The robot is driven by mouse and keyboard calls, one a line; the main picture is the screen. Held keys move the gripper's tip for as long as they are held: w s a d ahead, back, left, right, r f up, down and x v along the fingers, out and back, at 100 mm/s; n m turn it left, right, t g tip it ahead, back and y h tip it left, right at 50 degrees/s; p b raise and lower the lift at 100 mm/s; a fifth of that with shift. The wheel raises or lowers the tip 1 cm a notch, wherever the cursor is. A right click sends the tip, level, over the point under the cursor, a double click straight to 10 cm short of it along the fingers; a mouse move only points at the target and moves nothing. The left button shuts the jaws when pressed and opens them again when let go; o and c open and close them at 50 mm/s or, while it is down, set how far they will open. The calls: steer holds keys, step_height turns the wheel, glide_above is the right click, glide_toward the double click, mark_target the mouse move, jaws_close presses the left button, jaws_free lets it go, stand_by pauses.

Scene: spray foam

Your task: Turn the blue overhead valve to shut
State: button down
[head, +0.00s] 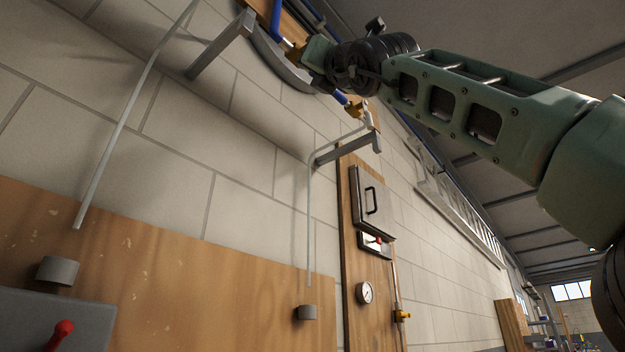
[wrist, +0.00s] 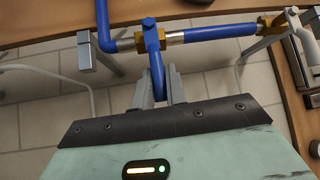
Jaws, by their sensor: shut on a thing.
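The blue overhead valve handle (wrist: 156,68) shows in the wrist view. It runs from the brass valve body (wrist: 142,42) toward my gripper (wrist: 159,86), across the line of the blue pipe (wrist: 218,32) in that picture. The two grey fingers stand on either side of the handle's end and are shut on it. In the head view my gripper (head: 300,50) is up at the blue pipe (head: 277,20), near the top edge. There my gripper and wrist hide the handle and most of the valve.
A brass fitting (head: 355,108) ends the pipe at the right. Grey brackets (head: 222,42) and thin grey tubes (head: 128,118) stand out from the block wall. Below are a metal box (head: 370,205), a gauge (head: 365,293) and a red-knobbed lever (head: 62,332). Open room lies at the lower right.

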steer(key=c, duration=1.4)
jaws_free()
steer(key=shift+a, duration=0.1)
steer(key=shift+c, duration=0.2)
steer(key=b+v, duration=1.6)
steer(key=v, duration=0.1)
steer(key=shift+f, duration=0.2)
steer(key=shift+s, duration=0.15)
